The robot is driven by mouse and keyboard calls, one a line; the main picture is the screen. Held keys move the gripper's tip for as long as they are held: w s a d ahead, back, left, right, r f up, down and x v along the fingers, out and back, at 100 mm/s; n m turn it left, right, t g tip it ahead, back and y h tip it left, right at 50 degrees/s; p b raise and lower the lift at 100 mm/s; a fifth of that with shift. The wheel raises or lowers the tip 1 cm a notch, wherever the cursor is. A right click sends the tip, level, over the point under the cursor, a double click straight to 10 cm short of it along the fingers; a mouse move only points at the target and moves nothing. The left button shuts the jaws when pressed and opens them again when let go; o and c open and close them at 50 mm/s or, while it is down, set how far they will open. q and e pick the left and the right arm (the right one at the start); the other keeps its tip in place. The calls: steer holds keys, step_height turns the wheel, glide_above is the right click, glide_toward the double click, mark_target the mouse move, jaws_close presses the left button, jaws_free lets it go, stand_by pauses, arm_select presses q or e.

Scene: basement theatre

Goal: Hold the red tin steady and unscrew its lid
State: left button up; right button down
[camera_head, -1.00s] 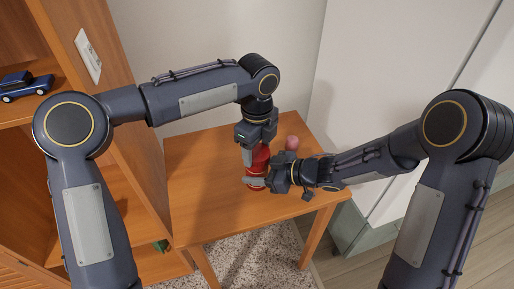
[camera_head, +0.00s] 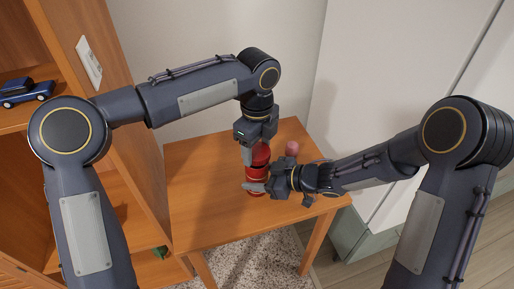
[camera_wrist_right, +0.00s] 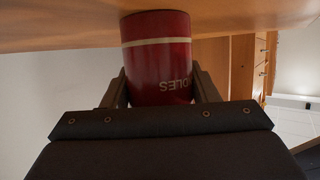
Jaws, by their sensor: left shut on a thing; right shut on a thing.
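The red tin (camera_head: 258,192) stands upright on the wooden table; it also fills the middle of the right wrist view (camera_wrist_right: 158,55), where part of its lettering and a pale band show. My left gripper (camera_head: 257,155) comes down from above and is shut on the tin's lid (camera_head: 261,153) at the top. My right gripper (camera_head: 262,185) comes in from the right and is shut on the tin's body, with one finger on each side in the right wrist view (camera_wrist_right: 162,92). The lid is hidden in the right wrist view.
A small reddish thing (camera_head: 291,148) stands on the table (camera_head: 205,205) behind and right of the tin. A wooden shelf unit (camera_head: 135,120) with a blue toy car (camera_head: 27,92) is at the left. A white cabinet (camera_head: 400,60) is at the right. The table's left part is clear.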

mark_target(257, 151)
arm_select(q)
step_height(257, 151, up, 4)
steer(key=shift+f, duration=0.25)
arm_select(e)
steer(key=shift+c, duration=2.3)
jaws_free()
